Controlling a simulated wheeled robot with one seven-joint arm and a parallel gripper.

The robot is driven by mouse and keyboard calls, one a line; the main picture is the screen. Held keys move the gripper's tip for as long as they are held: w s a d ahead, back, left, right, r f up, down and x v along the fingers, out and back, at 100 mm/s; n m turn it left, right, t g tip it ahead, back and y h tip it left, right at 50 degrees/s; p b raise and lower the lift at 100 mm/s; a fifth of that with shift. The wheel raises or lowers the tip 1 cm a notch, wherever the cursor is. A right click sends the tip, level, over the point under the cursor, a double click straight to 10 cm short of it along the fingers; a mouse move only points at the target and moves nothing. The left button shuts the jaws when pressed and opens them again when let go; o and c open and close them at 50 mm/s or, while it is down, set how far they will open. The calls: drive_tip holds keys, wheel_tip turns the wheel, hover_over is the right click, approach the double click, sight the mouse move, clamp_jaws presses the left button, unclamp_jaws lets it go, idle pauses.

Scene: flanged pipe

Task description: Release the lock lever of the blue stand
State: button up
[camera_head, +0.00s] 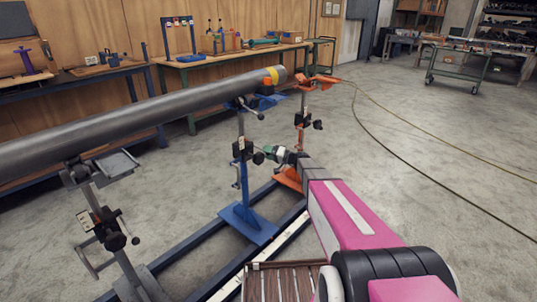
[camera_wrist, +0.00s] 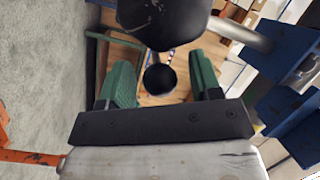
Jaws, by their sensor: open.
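The blue stand (camera_head: 240,185) is upright under the far end of a long grey pipe. A black clamp block with dark round knobs sits on its post; one knob (camera_head: 258,158) faces my gripper. My gripper (camera_head: 272,152), with green fingers, is beside this clamp, on its right. In the wrist view my gripper (camera_wrist: 160,62) is open, and a small black ball knob (camera_wrist: 158,78) shows between the fingers. A larger black knob (camera_wrist: 165,22) is above it. Blue stand metal (camera_wrist: 292,65) is at the right. I cannot tell whether the fingers touch either knob, or which belongs to the lock lever.
The grey pipe (camera_head: 130,117) has a yellow band near its end. An orange stand (camera_head: 300,115) is close behind my gripper; orange metal also shows in the wrist view (camera_wrist: 25,157). A grey stand (camera_head: 105,225) is nearer left. Cables cross open floor (camera_head: 440,150) at right.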

clamp_jaws()
drive_tip(key=shift+a+r+m+g+h, duration=0.1)
drive_tip(key=shift+r+m+g+h, duration=0.25)
drive_tip(key=shift+r+h, duration=0.65)
drive_tip(key=shift+w+a+r+m+g+h, duration=0.15)
drive_tip(key=shift+r+g+h, duration=0.15)
drive_tip(key=shift+r, duration=0.3)
drive_tip(key=shift+w+a+r+m+g+h, duration=0.1)
drive_tip(key=shift+r+g+h, duration=0.25)
drive_tip(key=shift+r, duration=0.2)
drive_tip(key=shift+w+a+r+m+g+h, duration=0.15)
drive_tip(key=shift+r+g+h, duration=0.15)
drive_tip(key=shift+r, duration=0.3)
drive_tip(key=shift+w+a+r, duration=0.2)
drive_tip(key=shift+w+r, duration=0.05)
drive_tip(key=shift+r, duration=0.5)
